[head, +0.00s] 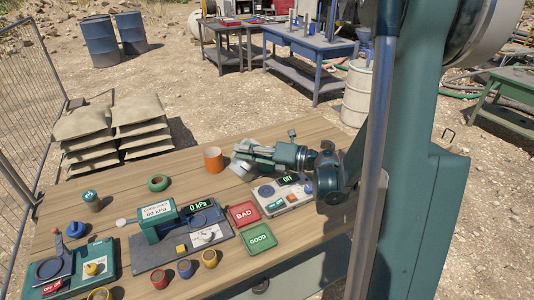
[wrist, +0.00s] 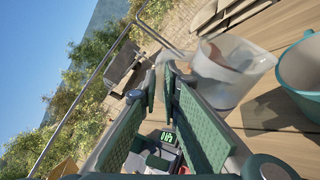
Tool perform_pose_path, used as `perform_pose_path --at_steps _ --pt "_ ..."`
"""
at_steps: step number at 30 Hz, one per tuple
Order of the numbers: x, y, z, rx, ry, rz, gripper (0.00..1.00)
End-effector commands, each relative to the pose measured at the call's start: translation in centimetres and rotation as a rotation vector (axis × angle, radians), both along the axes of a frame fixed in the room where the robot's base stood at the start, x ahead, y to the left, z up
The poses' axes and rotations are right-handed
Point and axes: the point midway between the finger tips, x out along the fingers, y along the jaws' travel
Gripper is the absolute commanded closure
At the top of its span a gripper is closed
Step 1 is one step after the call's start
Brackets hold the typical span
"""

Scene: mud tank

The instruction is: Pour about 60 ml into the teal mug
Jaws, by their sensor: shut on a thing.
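My gripper (head: 251,158) is over the back of the wooden table in the head view. In the wrist view its green-padded fingers (wrist: 168,78) are closed at the tips on the side of a clear jug (wrist: 228,75), apparently at its handle. The jug looks tilted in this rolled view; a brownish patch shows in or through it, and I cannot tell its liquid level. The teal mug (wrist: 302,68) is at the right edge of the wrist view, close beside the jug and partly cut off. I cannot pick it out in the head view. The jug shows as a pale shape (head: 241,170) there.
An orange mug (head: 213,160) stands just left of my gripper. A scale (head: 285,195) lies beneath the arm. Red BAD (head: 243,215) and green GOOD (head: 259,238) pads, a press device (head: 160,222), a green ring (head: 158,183) and small coloured pieces occupy the front and left.

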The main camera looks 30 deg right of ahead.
Motion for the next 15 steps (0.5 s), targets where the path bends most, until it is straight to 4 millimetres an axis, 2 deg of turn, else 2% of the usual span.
perform_pose_path --at_steps 6,15 --pt "0.3 -0.8 1.2 0.105 0.034 -0.001 1.0" --pt "0.4 -1.1 1.6 0.142 0.047 0.0 1.0"
